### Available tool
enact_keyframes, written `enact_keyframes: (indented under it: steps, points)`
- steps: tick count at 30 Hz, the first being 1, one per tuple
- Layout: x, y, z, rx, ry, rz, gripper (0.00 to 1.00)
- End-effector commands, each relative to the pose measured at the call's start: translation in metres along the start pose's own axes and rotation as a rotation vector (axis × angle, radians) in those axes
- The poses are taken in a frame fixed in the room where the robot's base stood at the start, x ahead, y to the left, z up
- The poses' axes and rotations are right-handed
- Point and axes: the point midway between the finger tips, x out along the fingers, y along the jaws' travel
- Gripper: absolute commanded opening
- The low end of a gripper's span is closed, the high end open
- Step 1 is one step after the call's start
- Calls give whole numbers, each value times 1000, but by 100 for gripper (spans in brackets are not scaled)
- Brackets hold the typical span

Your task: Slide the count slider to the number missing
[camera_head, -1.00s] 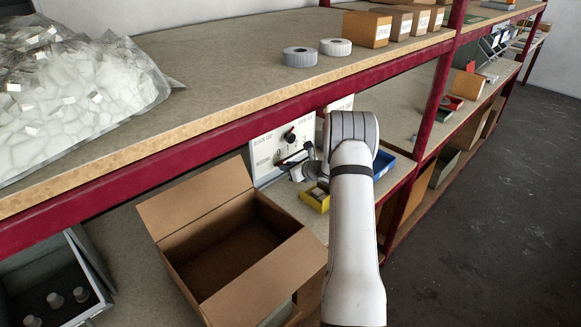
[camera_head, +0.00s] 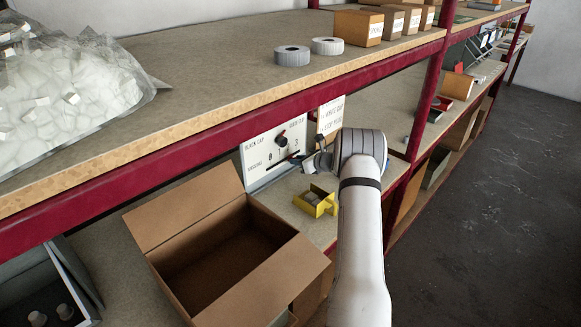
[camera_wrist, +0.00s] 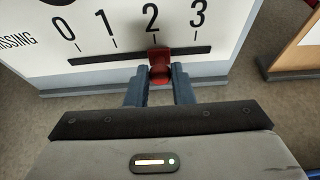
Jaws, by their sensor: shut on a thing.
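The white board (camera_head: 257,160) stands on the lower shelf, with a dark round dial and a scale of numbers over a slot. In the wrist view the slot (camera_wrist: 110,58) runs under the marks 0 to 3. The red count slider (camera_wrist: 159,60) sits in this slot, just below the number 2. My gripper (camera_wrist: 159,78) is shut on the slider, with one grey finger on each side of it. In the head view my gripper (camera_head: 308,162) is at the right part of the board. I cannot make out the slider there.
A yellow bin (camera_head: 327,209) with small items stands in front of the board. An open cardboard box (camera_head: 165,215) is left of it. A white card (camera_head: 331,113) stands behind my arm. The upper shelf's red beam (camera_head: 190,143) runs above the board's left side.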

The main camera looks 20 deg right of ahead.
Motion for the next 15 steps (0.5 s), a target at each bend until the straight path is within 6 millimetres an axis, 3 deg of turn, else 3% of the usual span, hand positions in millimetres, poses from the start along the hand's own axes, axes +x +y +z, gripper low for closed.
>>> enact_keyframes:
  steps: [8,9,15]
  points:
    - [5,5,1,-2,3,10,0]
    - [5,6,1,-3,3,11,24]
    - [8,9,2,-5,3,16,40]
